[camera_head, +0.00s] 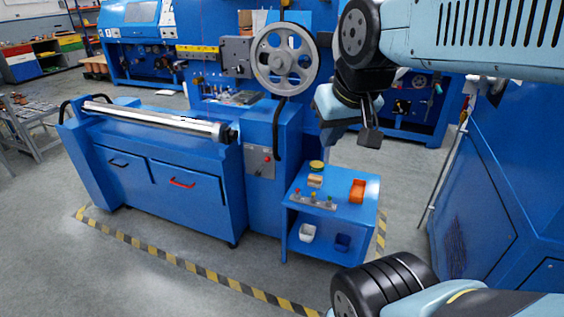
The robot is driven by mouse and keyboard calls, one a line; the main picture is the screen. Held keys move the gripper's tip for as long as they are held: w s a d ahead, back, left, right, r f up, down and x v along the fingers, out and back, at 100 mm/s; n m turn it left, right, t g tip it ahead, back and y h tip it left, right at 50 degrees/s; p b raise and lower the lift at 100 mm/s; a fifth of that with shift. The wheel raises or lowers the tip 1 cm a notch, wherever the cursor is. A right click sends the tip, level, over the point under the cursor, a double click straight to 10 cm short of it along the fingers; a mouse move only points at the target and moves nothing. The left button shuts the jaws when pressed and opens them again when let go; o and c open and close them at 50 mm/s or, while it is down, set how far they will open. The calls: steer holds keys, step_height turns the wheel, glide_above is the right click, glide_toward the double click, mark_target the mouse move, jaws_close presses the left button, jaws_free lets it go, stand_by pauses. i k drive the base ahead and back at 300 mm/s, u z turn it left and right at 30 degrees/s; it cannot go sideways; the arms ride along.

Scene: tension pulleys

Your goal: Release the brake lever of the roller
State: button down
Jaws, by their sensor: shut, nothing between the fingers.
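A long shiny silver roller (155,117) lies across the top of a blue cabinet (115,160) on the left. A grey spoked handwheel (284,60) stands behind the cabinet's right end. A long dark lever (277,128) hangs below the handwheel, near the roller's right end. I cannot tell for sure whether this is the brake lever. My gripper (369,127) hangs to the right of the handwheel and the dark lever, clear of both. It is shut and empty, and its dark fingers point downward.
A small blue side table (345,212) below my gripper holds an orange block (357,190), a yellow round item (316,166) and several small knobs. A panel with a red button (267,159) is on the cabinet's right end. Yellow-black floor tape (180,262) runs in front. A blue machine (470,190) stands on the right.

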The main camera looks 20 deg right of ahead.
mark_target(267, 160)
steer(key=z, duration=0.15)
steer(key=i, duration=1)
steer(key=u, duration=0.05)
